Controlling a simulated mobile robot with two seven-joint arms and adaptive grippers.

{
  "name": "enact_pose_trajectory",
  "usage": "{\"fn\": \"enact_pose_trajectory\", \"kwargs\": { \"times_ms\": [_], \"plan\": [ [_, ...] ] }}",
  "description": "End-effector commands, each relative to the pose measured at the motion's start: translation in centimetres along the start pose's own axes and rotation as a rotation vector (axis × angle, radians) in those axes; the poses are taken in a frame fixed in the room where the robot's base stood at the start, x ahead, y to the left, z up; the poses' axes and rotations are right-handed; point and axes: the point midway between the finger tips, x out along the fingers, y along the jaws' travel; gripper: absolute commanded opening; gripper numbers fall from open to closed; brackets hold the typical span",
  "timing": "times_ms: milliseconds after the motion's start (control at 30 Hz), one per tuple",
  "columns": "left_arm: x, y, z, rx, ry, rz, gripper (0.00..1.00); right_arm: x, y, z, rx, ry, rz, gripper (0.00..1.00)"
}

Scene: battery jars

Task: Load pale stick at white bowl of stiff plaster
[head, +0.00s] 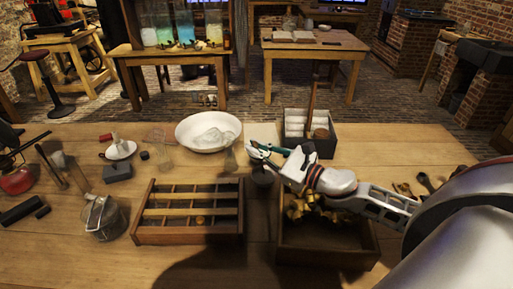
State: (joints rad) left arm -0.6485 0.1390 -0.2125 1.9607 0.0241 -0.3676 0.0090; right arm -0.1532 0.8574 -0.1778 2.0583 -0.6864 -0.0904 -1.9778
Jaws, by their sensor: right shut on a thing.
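The white bowl (184,137) stands on the table left of centre, with a whitish lump of plaster (213,137) in it. My right gripper (257,151), with teal fingers, is just right of the bowl and apart from it in the picture. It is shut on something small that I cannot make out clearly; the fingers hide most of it. I cannot surely pick out the pale stick. My left gripper is not in view.
A slatted wooden tray (140,222) lies in front of the bowl. A wooden crate (318,257) with brass-coloured pieces is below my right arm. A grey box (325,148) stands behind it. A glass jar (105,219) and tools crowd the left side.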

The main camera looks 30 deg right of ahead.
Motion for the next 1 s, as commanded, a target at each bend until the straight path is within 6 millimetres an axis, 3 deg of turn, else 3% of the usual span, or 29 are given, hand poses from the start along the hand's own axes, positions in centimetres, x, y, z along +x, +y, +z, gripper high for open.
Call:
{"fn": "enact_pose_trajectory", "kwargs": {
  "times_ms": [1000],
  "plan": [
    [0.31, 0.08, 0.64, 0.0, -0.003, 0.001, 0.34, -0.02, 0.23, -0.66, 0.0, 0.0, 0.0, 0.0]
  ]
}}
